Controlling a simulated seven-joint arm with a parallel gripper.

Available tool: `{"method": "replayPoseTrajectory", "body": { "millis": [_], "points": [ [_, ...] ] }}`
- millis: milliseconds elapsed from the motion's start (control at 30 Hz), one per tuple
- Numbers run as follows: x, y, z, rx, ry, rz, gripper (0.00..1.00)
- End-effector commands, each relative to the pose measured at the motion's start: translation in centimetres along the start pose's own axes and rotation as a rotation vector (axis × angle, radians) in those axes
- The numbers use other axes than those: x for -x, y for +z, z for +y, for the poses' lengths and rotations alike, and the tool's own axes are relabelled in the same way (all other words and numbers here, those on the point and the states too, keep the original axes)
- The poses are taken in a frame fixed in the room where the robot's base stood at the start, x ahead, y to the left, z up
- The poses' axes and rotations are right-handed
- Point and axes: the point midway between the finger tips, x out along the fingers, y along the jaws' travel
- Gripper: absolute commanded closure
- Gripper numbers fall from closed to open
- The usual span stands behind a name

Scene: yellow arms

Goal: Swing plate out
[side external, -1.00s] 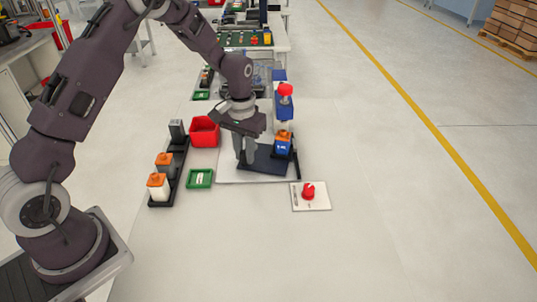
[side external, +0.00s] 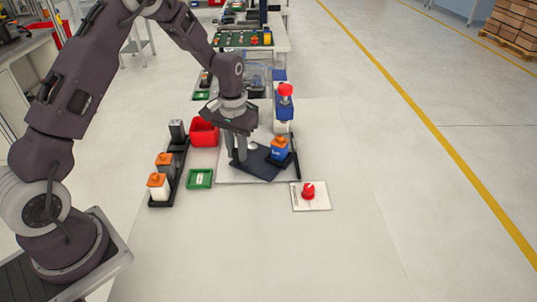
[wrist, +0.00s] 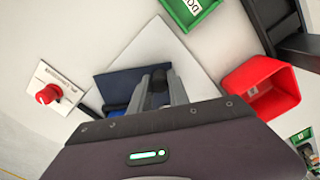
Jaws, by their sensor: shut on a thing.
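The dark blue plate (side external: 262,168) lies low over the pale base board, turned at an angle to it. A blue block with an orange top (side external: 279,150) stands at its right end. My gripper (side external: 240,160) points down at the plate's left end. In the wrist view, my gripper (wrist: 164,88) is shut on a dark upright knob (wrist: 158,80) at the edge of the plate (wrist: 120,84). The block is mostly hidden there behind my gripper body; only a bit of blue shows.
A blue post with a red dome (side external: 285,104) stands behind the plate. A red knob on a white card (side external: 309,194) lies in front right. A red bin (side external: 204,132), a green tray (side external: 199,179) and a black rack (side external: 160,198) with orange-capped containers stand left. The front table is clear.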

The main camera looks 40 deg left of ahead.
Motion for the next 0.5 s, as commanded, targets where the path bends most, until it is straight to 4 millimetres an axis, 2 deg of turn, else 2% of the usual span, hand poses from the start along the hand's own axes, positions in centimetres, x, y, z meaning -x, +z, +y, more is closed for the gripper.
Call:
{"method": "replayPoseTrajectory", "body": {
  "millis": [200, 500],
  "points": [
    [0.0, -0.2, -1.4, 0.002, 0.0, 0.001, 0.93],
    [0.0, -0.2, -1.5, 0.0, 0.0, 0.0, 0.94]
  ]
}}
